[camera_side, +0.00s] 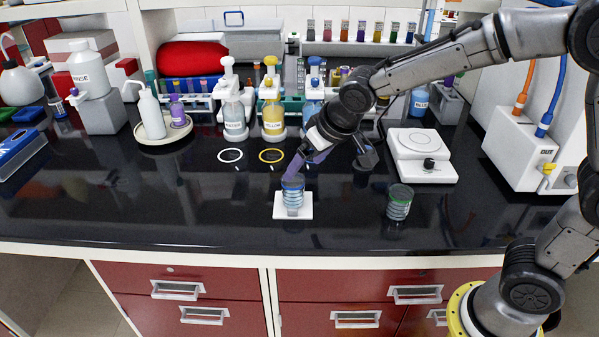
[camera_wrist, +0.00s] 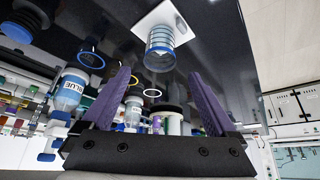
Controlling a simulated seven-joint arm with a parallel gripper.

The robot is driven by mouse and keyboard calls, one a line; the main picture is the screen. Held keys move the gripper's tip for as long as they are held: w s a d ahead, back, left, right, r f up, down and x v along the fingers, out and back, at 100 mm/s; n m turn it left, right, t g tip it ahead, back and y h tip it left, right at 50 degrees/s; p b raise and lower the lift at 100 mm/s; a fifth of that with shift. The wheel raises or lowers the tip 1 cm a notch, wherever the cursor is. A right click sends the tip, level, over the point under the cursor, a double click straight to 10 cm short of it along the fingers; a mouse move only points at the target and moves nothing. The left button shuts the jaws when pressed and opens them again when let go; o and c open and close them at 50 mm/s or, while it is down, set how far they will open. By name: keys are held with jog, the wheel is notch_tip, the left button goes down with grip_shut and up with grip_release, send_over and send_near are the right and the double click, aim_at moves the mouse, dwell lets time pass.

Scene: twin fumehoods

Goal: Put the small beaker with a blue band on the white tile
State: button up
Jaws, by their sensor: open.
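The small clear beaker with a blue band (camera_side: 292,196) stands upright on the white tile (camera_side: 307,209) near the front of the black bench. In the wrist view the beaker (camera_wrist: 160,50) lies just beyond the fingertips, with the tile (camera_wrist: 150,22) under it. My gripper (camera_side: 304,165) has its purple fingers spread, and one fingertip appears close to the beaker's rim in the side view. In the wrist view the gripper (camera_wrist: 160,74) is open with nothing held between the fingers. Whether a finger touches the beaker cannot be told.
A similar beaker with a green band (camera_side: 399,205) stands to the right. A white balance (camera_side: 421,172) is behind it. A white ring (camera_side: 230,155) and a yellow ring (camera_side: 271,155) mark the bench before dispenser bottles. The bench front left is clear.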

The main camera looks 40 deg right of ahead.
jog(key=shift+s+r, duration=0.25)
jog(key=shift+r, duration=0.15)
jog(key=s+d+r, duration=0.2)
jog(key=s+d, duration=0.1)
jog(key=s, duration=1)
jog(key=s+d+r, duration=0.2)
jog(key=s+d, duration=0.1)
jog(key=s, duration=1)
jog(key=shift+d, duration=0.35)
